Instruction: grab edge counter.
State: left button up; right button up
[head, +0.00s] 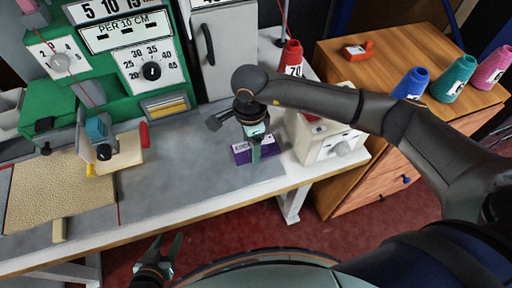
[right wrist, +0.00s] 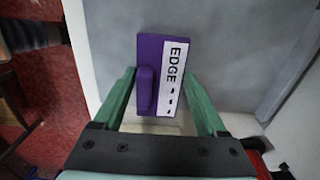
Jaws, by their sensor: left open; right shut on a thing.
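The edge counter is a small purple box (head: 240,156) with a white label, near the front edge of the grey worktop in the head view. In the right wrist view the counter (right wrist: 147,52) shows the word EDGE and a raised purple bar. My right gripper (head: 256,154) reaches down over it, with its green fingers on either side, shut on it. In the head view the fingers hide part of the counter. My left gripper (head: 164,250) is open and empty, low in front of the table.
A white box with a knob (head: 340,148) stands just right of the counter. A green machine with dials (head: 130,65) stands at the back left, and a tan rug piece (head: 60,190) lies at the left. A wooden cabinet (head: 385,50) with thread cones is at the right. The mid worktop is clear.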

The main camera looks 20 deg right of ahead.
jog(key=shift+c, duration=0.6)
jog(key=shift+r, duration=0.1)
